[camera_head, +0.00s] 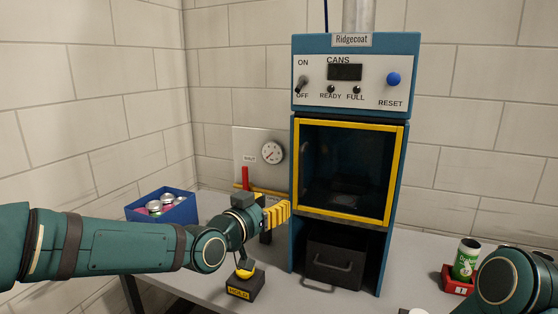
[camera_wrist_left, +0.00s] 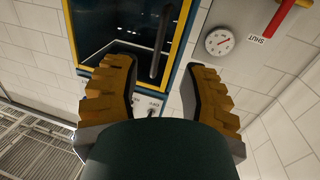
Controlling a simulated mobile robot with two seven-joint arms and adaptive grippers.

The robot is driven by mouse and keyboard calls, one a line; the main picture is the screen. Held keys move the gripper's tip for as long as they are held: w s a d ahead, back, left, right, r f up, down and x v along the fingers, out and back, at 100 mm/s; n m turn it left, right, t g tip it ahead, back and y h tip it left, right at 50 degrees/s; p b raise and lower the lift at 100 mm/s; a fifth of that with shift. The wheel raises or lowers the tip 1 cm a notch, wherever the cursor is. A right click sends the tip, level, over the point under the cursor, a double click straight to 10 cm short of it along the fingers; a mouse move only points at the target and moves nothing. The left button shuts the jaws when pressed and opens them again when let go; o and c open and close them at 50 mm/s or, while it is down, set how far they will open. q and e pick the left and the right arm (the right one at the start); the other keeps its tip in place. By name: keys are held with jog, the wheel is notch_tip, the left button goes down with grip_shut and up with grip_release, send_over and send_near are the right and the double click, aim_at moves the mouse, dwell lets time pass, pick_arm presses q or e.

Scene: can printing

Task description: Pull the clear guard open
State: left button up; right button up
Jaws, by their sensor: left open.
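The clear guard (camera_head: 345,172) is a dark, see-through panel in a yellow frame on the front of the teal Ridgecoat machine. Its frame sits flush in the opening and looks closed. In the left wrist view the guard (camera_wrist_left: 118,30) is at the top, with a dark upright bar handle (camera_wrist_left: 163,45) near its right edge. My left gripper (camera_head: 284,211) is beside the guard's lower left edge in the head view. Its yellow fingers (camera_wrist_left: 163,66) are open and empty, with the handle beyond and between their tips. My right gripper is out of view; only its arm shows.
A gauge panel (camera_head: 244,145) with a red lever (camera_head: 245,178) is on the wall left of the machine.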

aim_at(300, 173)
pick_arm(q)
jog(key=shift+m+t, duration=0.3)
jog(key=r+x, duration=0.1)
jog(key=x, duration=0.3)
jog(key=r+x, duration=0.1)
jog(key=x, duration=0.4)
jog(key=r+p+x, duration=0.1)
jog(key=x, duration=0.3)
jog(key=shift+w+d, duration=0.15)
jog(key=shift+w, duration=0.15)
grip_shut()
